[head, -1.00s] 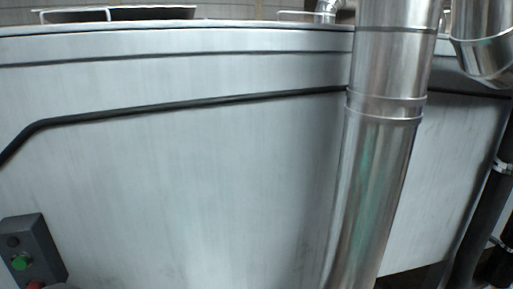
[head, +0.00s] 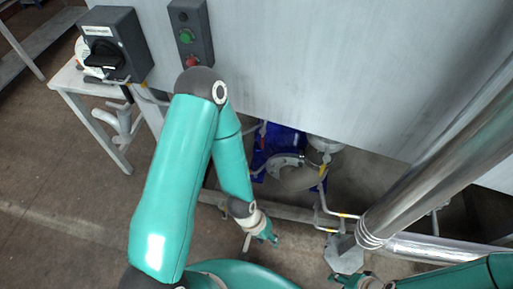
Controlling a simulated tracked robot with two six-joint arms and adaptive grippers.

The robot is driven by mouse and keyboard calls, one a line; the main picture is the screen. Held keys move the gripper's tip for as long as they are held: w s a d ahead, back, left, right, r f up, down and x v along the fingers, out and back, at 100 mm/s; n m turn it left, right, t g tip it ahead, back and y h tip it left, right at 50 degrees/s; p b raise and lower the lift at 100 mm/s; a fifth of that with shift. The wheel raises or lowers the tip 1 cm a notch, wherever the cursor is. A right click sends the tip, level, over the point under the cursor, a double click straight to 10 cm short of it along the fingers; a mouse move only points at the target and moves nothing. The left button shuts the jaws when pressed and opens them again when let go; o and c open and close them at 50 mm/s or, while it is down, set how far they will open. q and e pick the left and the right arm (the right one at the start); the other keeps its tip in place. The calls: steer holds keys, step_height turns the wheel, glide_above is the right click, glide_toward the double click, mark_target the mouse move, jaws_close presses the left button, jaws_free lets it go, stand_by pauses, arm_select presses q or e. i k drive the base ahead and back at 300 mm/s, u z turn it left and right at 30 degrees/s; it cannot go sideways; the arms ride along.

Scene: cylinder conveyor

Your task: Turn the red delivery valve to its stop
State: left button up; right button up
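No red delivery valve can be made out clearly in the head view. A small reddish part (head: 262,131) shows beside the blue unit under the grey tank, too small to identify. My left gripper (head: 267,234) is at the end of the green arm, low in the middle, in front of and below the pump area, with nothing seen in it. Its fingers are too small to tell open or shut. My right gripper (head: 346,279) is at the bottom edge, right of centre, partly cut off; its fingers cannot be read.
The grey tank wall (head: 330,60) fills the top. A button box (head: 190,35) and a black rotary switch box (head: 112,45) are at upper left. A blue unit (head: 285,140) and pipes sit below the tank. A steel pipe (head: 440,165) crosses at right. Floor is clear at left.

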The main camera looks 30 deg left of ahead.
mark_target(263, 140)
steer(key=k, duration=0.8)
steer(key=u, duration=0.7)
steer(key=i, duration=1)
